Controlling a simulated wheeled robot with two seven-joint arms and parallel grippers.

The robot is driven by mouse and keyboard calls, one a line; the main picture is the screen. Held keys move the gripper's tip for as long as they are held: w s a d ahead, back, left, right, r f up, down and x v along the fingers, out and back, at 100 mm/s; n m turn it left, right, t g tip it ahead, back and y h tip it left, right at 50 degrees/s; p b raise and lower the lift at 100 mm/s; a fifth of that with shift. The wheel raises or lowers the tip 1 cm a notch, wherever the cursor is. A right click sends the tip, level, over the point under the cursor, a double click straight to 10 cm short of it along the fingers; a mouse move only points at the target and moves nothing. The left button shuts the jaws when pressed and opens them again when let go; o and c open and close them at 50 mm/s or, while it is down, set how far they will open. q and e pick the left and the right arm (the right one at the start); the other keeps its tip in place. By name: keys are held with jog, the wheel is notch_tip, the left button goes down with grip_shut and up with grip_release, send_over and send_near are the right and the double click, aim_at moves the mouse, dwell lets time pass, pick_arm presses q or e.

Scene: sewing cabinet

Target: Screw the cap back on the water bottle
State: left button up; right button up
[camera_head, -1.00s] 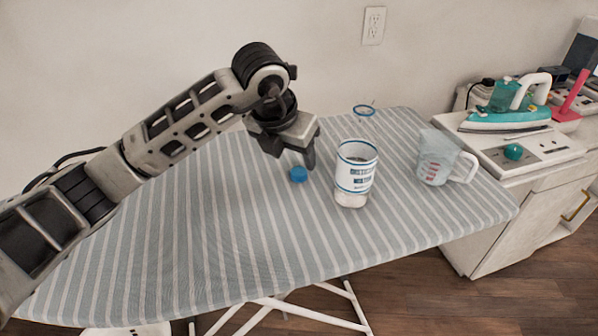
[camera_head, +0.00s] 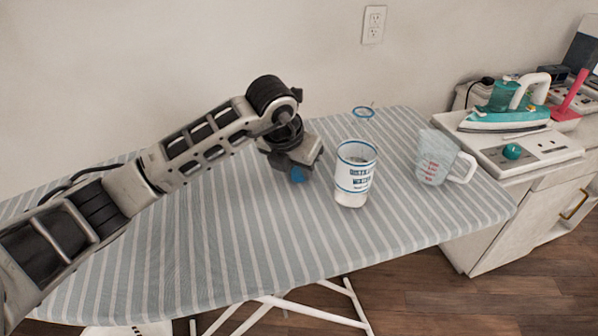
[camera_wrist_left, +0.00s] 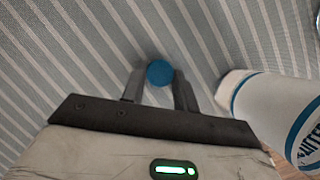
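The blue cap (camera_head: 298,175) lies on the striped ironing board, and it also shows in the left wrist view (camera_wrist_left: 160,73). My left gripper (camera_head: 299,174) is down at the board around the cap. In the left wrist view its two fingers (camera_wrist_left: 160,84) stand apart on either side of the cap, with small gaps showing. The white water bottle (camera_head: 354,180) with blue bands and lettering stands upright just right of the gripper, its top uncapped. It shows partly at the right of the left wrist view (camera_wrist_left: 275,108). My right gripper is not in view.
The ironing board (camera_head: 240,250) has free room in front and to the left. A clear measuring cup (camera_head: 436,160) stands right of the bottle. A small clear ring-shaped item (camera_head: 363,113) is at the back. A teal iron (camera_head: 507,115) rests on the white cabinet at right.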

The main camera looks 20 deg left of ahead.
aim_at(297, 175)
pick_arm(q)
jog(key=c, duration=0.3)
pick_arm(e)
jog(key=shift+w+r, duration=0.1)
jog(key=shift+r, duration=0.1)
pick_arm(q)
jog(key=shift+r, duration=0.45)
notch_tip(297, 175, up, 3)
jog(key=shift+s+f+b, duration=0.1)
jog(key=shift+b, duration=0.4)
jog(key=s+d+r, duration=0.1)
jog(key=s+r, duration=0.3)
jog(key=s, duration=0.2)
jog(key=s+d+r+b, duration=0.1)
jog(key=s+r, duration=0.4)
jog(key=s, duration=0.2)
jog(key=shift+s+d+r, duration=0.15)
jog(key=shift+s+d, duration=0.05)
jog(key=shift+s, duration=0.1)
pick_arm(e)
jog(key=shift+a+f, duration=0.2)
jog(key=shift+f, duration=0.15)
